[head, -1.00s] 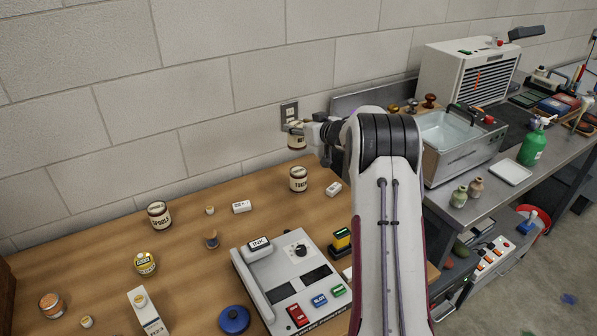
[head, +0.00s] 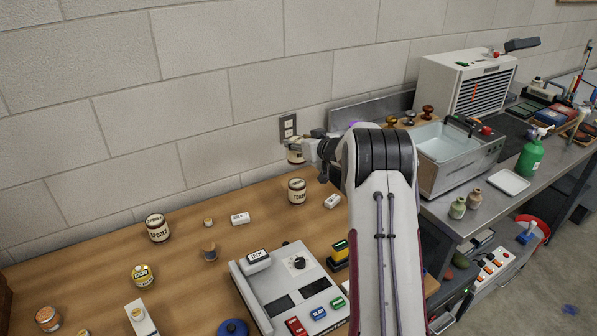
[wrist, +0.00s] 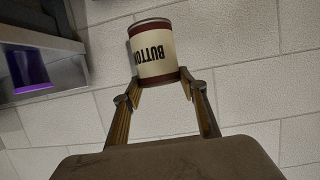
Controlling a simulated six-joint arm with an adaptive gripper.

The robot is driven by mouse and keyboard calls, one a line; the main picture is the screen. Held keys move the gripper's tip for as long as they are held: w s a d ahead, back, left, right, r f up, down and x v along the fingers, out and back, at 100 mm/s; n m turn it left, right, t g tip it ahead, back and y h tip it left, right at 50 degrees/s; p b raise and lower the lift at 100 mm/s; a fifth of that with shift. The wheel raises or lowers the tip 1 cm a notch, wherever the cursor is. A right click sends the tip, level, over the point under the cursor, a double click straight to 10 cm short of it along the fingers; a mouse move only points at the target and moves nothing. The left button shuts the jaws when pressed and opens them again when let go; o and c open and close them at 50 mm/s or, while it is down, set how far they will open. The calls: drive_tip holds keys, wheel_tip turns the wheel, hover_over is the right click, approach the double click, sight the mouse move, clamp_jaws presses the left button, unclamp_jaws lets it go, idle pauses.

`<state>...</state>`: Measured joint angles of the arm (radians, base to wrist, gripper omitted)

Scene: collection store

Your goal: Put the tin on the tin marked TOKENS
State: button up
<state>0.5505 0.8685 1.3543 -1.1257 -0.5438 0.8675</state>
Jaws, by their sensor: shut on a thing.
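My gripper (head: 306,151) is shut on a cream tin with dark red bands (head: 295,155). In the wrist view the held tin (wrist: 157,55) reads "BUTTO…", upside down in the picture, with a finger on each side of its lower end. In the head view it hangs in the air in front of the wall, just above the tin marked TOKENS (head: 297,192) and apart from it. The TOKENS tin stands upright on the wooden table, cream with dark bands. The arm hides part of the held tin's right side.
A small white labelled block (head: 332,202) lies right of the TOKENS tin. A SPOOLS tin (head: 158,229) and a white labelled block (head: 240,219) stand to the left. A grey console (head: 290,285) is in front. A wall socket (head: 288,127) is behind the held tin.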

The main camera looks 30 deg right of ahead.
sight(301, 164)
drive_tip(key=shift+f, duration=2.4)
drive_tip(key=shift+f, duration=0.15)
drive_tip(key=shift+f, duration=1.7)
drive_tip(key=shift+f, duration=0.15)
drive_tip(key=o, duration=1.4)
drive_tip(key=shift+f, duration=0.1)
drive_tip(key=shift+s+r, duration=0.1)
drive_tip(key=shift+r, duration=0.1)
drive_tip(key=shift+s+r, duration=0.15)
drive_tip(key=shift+s, duration=0.25)
drive_tip(key=shift+v, duration=5.5)
